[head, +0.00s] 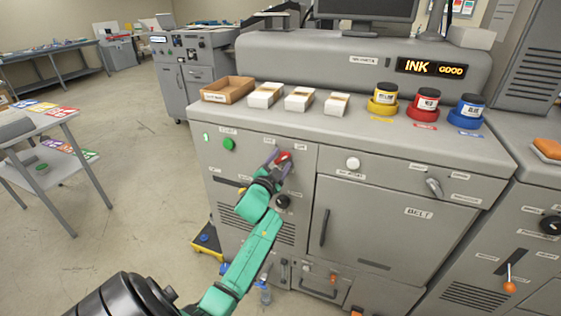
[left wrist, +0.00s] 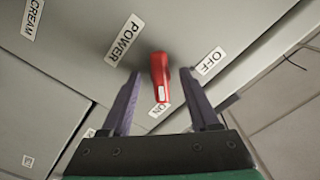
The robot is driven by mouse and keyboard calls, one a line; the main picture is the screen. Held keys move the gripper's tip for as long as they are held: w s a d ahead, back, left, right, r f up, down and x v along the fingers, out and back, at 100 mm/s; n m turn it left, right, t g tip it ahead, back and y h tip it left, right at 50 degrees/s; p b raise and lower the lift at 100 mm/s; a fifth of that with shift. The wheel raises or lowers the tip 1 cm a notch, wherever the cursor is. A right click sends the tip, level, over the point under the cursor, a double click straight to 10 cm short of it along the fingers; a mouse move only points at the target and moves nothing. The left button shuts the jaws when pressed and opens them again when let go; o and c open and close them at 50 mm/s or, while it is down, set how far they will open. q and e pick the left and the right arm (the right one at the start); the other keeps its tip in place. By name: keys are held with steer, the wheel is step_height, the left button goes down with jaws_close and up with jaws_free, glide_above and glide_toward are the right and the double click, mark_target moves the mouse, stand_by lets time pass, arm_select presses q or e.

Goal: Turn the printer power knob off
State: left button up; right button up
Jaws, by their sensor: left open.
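The red power knob (head: 284,156) is on the upper left front panel of the grey printer (head: 330,139). In the left wrist view the knob (left wrist: 159,72) has a white mark at its lower end, which points toward the ON label (left wrist: 158,110). The POWER label (left wrist: 124,40) is to its left and the OFF label (left wrist: 210,60) to its right. My left gripper (head: 279,161) is at the knob, with its purple fingers open on either side. In the left wrist view gaps show between the knob and both fingers of the left gripper (left wrist: 160,75). My right gripper is not in view.
A green button (head: 229,144) is left of the knob, and a black knob (head: 282,201) is below it. A white button (head: 353,163) and a grey lever (head: 434,187) are further right. A cardboard tray (head: 228,90), small boxes and ink jars stand on top.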

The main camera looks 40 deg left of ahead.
arm_select(q)
steer(key=shift+a, duration=0.1)
jaws_close()
steer(key=shift+n, duration=0.3)
steer(key=n+p, duration=0.2)
steer(key=n, duration=0.2)
steer(key=shift+r, duration=0.1)
steer(key=n+p, duration=0.2)
steer(key=n, duration=0.2)
steer(key=shift+n, duration=0.4)
steer(key=n+p, duration=0.2)
steer(key=n, duration=0.2)
steer(key=shift+n+p, duration=0.8)
steer(key=shift+n, duration=1.5)
